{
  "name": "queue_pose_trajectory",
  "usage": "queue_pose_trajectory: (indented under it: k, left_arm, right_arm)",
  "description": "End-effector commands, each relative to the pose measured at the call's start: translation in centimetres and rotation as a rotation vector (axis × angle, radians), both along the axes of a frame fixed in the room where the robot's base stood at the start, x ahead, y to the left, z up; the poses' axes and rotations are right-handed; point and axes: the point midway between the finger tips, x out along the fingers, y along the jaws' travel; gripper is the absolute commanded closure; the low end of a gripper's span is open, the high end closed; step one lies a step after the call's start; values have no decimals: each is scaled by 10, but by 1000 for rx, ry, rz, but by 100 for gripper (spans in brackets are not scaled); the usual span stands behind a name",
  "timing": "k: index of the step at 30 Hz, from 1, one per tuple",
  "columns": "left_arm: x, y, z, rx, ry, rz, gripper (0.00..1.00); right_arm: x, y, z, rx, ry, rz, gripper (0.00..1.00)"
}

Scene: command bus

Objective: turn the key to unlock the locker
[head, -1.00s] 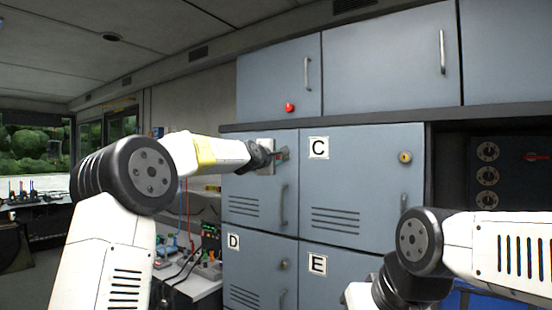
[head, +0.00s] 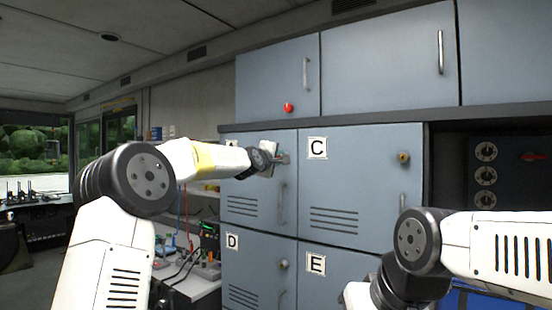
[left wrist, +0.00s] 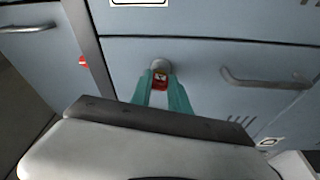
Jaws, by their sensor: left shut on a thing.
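The locker door (head: 240,203), left of the door marked C, is closed, with its handle (head: 282,203) on its right side. My left gripper (head: 282,158) is at the upper right of this door. In the left wrist view, its two teal fingers (left wrist: 161,88) are shut on a small red key (left wrist: 160,82) at a round lock (left wrist: 160,66). The key's shaft and the keyhole are hidden. My right arm is in the lower right of the head view, but its gripper is out of the picture.
Door C (head: 362,185) with its brass lock (head: 403,157) is closed. Doors D and E are below. A workbench (head: 195,288) with cables and tools stands left of the lockers.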

Motion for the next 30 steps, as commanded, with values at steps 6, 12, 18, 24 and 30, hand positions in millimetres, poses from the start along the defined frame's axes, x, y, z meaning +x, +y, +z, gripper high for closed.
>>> queue_pose_trajectory:
  k: [6, 12, 18, 24, 30]
  left_arm:
    - [0, 0, -1, 84, -59, 0, 100]
    - [1, 1, -2, 104, -73, 1, 100]
    - [2, 2, -4, 293, -211, 1, 100]
    - [1, 1, -3, 337, -245, 0, 100]
    - [2, 2, -4, 368, -265, 1, 100]
  right_arm:
    - [0, 0, 0, 0, 0, 0, 64]
    - [0, 0, 0, 0, 0, 0, 64]
    - [0, 0, 0, 0, 0, 0, 64]
    - [0, 0, 0, 0, 0, 0, 64]
    - [0, 0, 0, 0, 0, 0, 64]
